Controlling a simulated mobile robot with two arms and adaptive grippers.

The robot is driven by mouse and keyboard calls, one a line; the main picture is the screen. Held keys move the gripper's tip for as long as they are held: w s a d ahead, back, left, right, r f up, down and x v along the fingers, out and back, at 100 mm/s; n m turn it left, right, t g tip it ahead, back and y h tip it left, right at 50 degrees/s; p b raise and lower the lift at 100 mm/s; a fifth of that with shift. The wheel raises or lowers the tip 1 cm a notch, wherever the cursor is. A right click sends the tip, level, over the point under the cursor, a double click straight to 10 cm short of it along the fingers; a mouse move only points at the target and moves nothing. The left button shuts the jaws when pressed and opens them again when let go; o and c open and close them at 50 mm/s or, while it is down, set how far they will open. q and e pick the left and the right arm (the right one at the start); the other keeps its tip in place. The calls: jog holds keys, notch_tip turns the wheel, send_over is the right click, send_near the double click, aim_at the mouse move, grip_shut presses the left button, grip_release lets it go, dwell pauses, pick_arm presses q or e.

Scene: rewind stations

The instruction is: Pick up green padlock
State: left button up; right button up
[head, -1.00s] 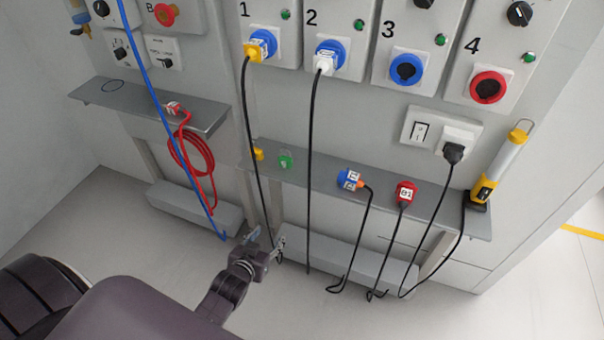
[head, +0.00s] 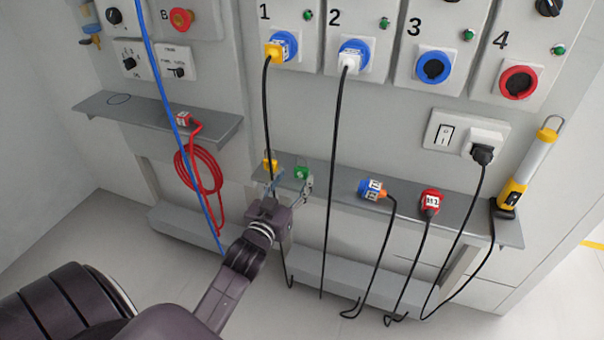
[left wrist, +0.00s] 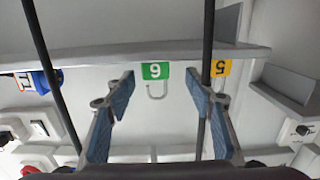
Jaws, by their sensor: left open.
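The green padlock (head: 302,172) sits on the grey shelf, to the right of a yellow padlock (head: 270,163). In the left wrist view the green padlock (left wrist: 155,71) shows a white digit and its shackle, upside down, with the yellow padlock (left wrist: 221,67) to its right. My left gripper (head: 288,190) is open and empty in front of the shelf. In the left wrist view the green padlock appears between the fingertips of my left gripper (left wrist: 160,77), apart from them as far as I can tell. My right gripper is not in view.
A black cable (head: 268,120) from socket 1 hangs close by the left gripper, and another (head: 333,150) hangs to its right. The shelf (head: 450,218) also holds a blue plug (head: 371,189), a red plug (head: 431,201) and a lamp (head: 527,168). A blue cable (head: 160,70) crosses at left.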

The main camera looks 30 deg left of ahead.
aim_at(300, 171)
pick_arm(q)
jog(key=w+b, duration=0.1)
jog(key=w, duration=0.2)
jog(key=shift+w, duration=0.3)
jog(key=shift+w+a, duration=0.2)
jog(key=shift+w, duration=0.35)
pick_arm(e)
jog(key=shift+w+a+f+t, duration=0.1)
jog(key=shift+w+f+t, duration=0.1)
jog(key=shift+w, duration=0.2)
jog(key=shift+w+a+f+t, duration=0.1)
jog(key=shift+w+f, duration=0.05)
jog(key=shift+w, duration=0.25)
pick_arm(q)
jog(key=shift+c, duration=0.3)
grip_shut()
jog(key=shift+r, duration=0.15)
